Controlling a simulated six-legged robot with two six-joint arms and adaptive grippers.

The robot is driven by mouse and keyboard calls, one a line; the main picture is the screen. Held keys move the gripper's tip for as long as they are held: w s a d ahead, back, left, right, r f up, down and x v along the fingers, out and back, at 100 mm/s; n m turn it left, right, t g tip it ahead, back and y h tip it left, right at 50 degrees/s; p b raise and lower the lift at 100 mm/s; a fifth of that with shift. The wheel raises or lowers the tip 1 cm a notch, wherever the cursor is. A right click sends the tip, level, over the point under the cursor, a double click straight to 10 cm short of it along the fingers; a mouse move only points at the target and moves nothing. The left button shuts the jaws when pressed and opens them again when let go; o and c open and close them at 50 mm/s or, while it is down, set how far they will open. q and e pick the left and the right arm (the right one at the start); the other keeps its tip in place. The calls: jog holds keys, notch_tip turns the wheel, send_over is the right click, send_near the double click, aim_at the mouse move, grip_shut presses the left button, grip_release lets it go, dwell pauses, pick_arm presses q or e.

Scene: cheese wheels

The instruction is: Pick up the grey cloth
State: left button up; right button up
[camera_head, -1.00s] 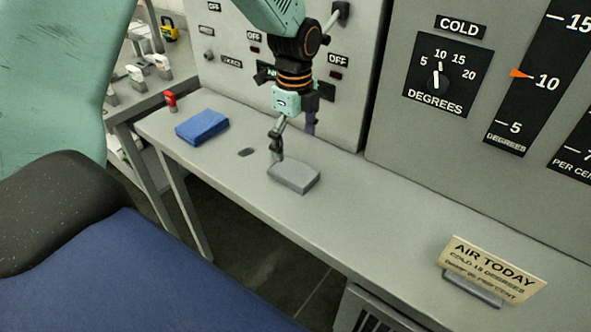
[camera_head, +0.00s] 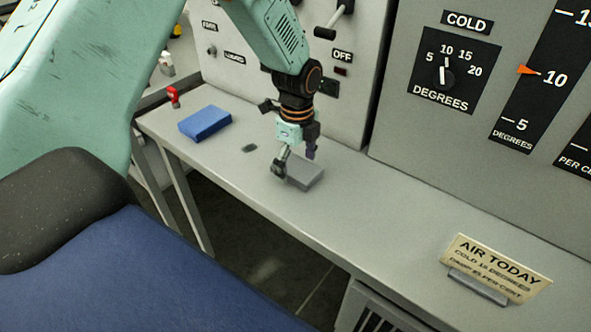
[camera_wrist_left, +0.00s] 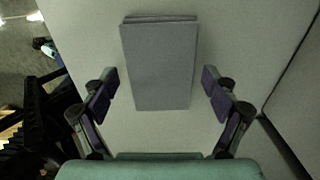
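The grey cloth (camera_head: 306,175) is a folded, flat block lying on the grey bench top. In the left wrist view the grey cloth (camera_wrist_left: 160,62) lies between and ahead of the two fingers. My left gripper (camera_head: 295,164) is at the cloth, with one finger at its left side and the other near its back edge. In the left wrist view my left gripper (camera_wrist_left: 158,88) is open, with a gap between each finger pad and the cloth. My right gripper is not in view.
A folded blue cloth (camera_head: 205,123) lies to the left on the bench (camera_head: 370,225). A red-topped stamp (camera_head: 173,97) stands at the bench's left end. A sign (camera_head: 496,266) stands at the right. A panel with dials (camera_head: 450,75) rises behind. The bench between cloth and sign is clear.

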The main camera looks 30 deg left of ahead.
aim_at(298, 168)
pick_arm(q)
jog(key=shift+d, duration=0.15)
jog(key=c, duration=0.9)
jog(key=shift+r, duration=0.15)
notch_tip(298, 168, up, 10)
jog(key=shift+p, duration=0.45)
jog(key=shift+w, duration=0.1)
